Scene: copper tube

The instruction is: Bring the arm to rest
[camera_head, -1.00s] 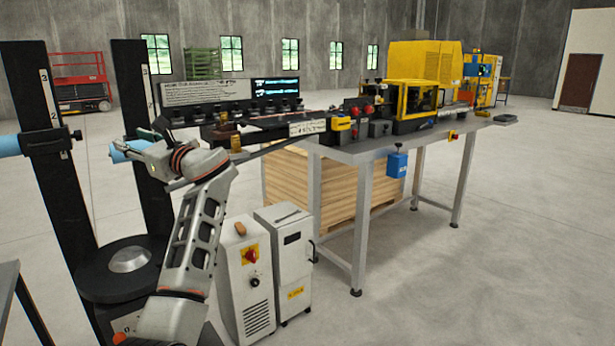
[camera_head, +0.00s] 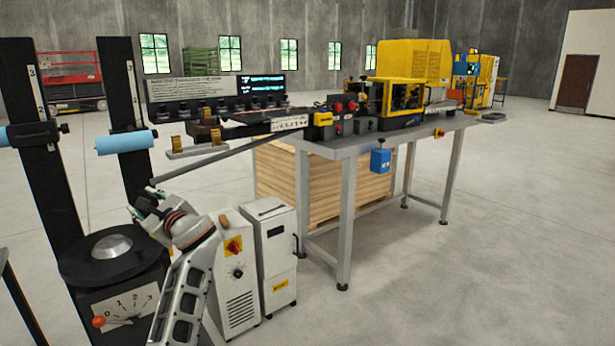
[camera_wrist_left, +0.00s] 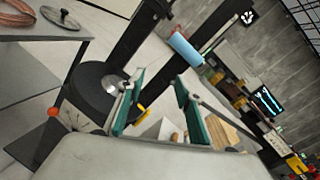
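My left arm comes up from the bottom left in the head view, with my left gripper (camera_head: 144,202) beside the black posts and above the round black turntable (camera_head: 115,258). In the left wrist view my left gripper (camera_wrist_left: 160,88) has its two teal fingers spread apart, with nothing between them. The gripper is in free air, apart from the light blue roller (camera_head: 124,142), which also shows beyond the fingers in the left wrist view (camera_wrist_left: 186,48). My right gripper is not in view.
A long bench (camera_head: 345,150) with machines stands at the right; a dark bar (camera_head: 215,158) slopes from it toward the posts. Two white cabinets (camera_head: 272,250) stand close right of my arm. A copper coil (camera_wrist_left: 28,5) lies on a grey table (camera_wrist_left: 45,52). Floor at right is clear.

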